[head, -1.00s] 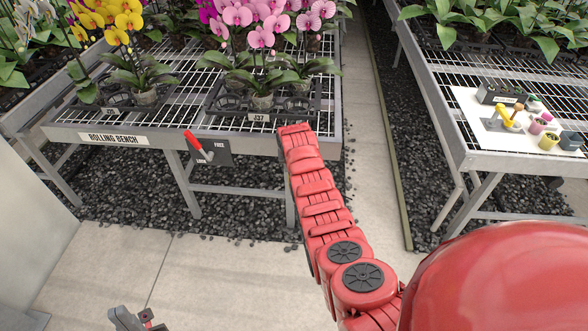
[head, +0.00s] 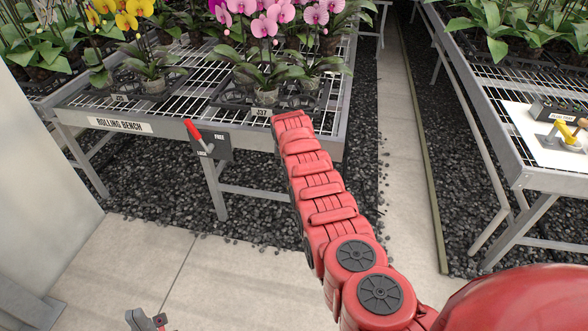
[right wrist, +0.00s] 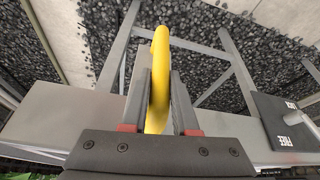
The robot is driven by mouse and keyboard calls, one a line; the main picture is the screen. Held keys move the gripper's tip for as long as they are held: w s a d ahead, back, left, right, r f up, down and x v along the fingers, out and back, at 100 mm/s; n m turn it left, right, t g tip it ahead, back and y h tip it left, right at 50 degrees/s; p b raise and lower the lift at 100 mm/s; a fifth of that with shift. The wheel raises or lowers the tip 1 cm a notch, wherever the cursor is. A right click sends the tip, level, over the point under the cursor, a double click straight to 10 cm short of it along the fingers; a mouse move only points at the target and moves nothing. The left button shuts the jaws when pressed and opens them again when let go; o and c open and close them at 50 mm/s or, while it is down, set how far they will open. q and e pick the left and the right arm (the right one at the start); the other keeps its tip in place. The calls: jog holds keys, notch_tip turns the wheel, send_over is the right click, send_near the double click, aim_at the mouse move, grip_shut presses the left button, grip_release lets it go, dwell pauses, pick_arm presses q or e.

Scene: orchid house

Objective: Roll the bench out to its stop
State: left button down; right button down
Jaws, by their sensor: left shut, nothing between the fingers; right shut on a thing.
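The rolling bench (head: 165,128), with a wire-mesh top and a grey front rail, stands over dark gravel at the left. A plate marked FREE and LOCK carries a red lever (head: 194,132) on that rail; the lever slants up and left. My right arm reaches to the rail's right part in the head view, hiding its gripper. In the right wrist view, my right gripper (right wrist: 160,95) is shut on a yellow handle (right wrist: 159,70) at the rail. My left gripper (head: 146,320) is empty, low at the bottom edge, partly cut off.
Potted orchids in black trays (head: 262,112) stand on the bench. Another bench (head: 530,172) at the right holds a white board with a yellow tool. A low kerb (head: 432,190) and a concrete path lie between. A pale panel (head: 45,190) stands at the left.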

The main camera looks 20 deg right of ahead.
jog(key=shift+w+a+r, duration=0.15)
jog(key=shift+w+a, duration=0.45)
jog(key=shift+a, duration=0.35)
jog(key=c, duration=1.1)
grip_release()
jog(key=shift+a, duration=0.1)
jog(key=o, duration=0.4)
jog(key=shift+w, duration=0.1)
